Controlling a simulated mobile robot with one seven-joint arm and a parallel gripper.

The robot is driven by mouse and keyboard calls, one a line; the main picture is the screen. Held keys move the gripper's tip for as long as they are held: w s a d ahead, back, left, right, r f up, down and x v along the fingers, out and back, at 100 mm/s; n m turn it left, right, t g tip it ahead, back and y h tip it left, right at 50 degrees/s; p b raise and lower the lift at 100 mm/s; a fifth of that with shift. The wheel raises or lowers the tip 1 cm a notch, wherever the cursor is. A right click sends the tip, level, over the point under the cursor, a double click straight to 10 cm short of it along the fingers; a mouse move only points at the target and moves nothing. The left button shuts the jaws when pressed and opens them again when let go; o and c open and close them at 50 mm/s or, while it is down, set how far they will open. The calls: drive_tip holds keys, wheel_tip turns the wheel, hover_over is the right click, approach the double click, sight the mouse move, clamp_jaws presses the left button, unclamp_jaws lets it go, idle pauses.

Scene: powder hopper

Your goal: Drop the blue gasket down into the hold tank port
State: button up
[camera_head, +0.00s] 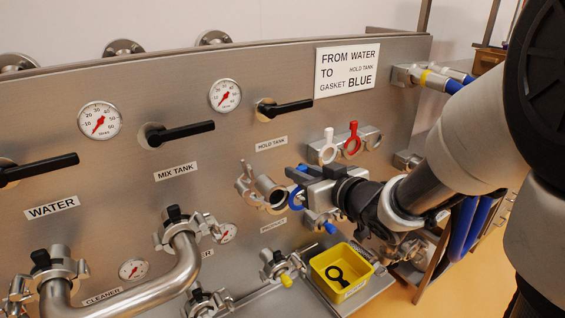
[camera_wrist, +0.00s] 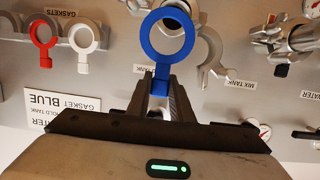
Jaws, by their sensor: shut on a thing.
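My gripper (camera_head: 306,178) is shut on the handle of the blue gasket (camera_head: 295,199) and holds it in front of the panel. In the wrist view, the gasket's ring (camera_wrist: 148,38) stands out beyond my fingertips (camera_wrist: 162,84). The hold tank port (camera_head: 266,193) is an open metal pipe end below the HOLD TANK label, with its clamp swung open to the left. The ring is just right of the port's mouth in the head view. In the wrist view, the port shows partly through and behind the ring; I cannot tell whether they touch.
White (camera_head: 328,146) and red (camera_head: 352,140) gaskets hang on a rack at the upper right. A yellow bin (camera_head: 341,288) with a black gasket stands below my gripper. A black valve handle (camera_head: 290,108) is above the port. A bent pipe (camera_head: 150,288) is lower left.

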drive_tip(key=a, duration=0.1)
drive_tip(key=b, duration=0.6)
hover_over(278, 190)
drive_tip(key=shift+s+a+f, duration=0.15)
drive_tip(key=shift+f, duration=2.35)
drive_tip(key=shift+f, duration=0.45)
drive_tip(key=o, duration=0.9)
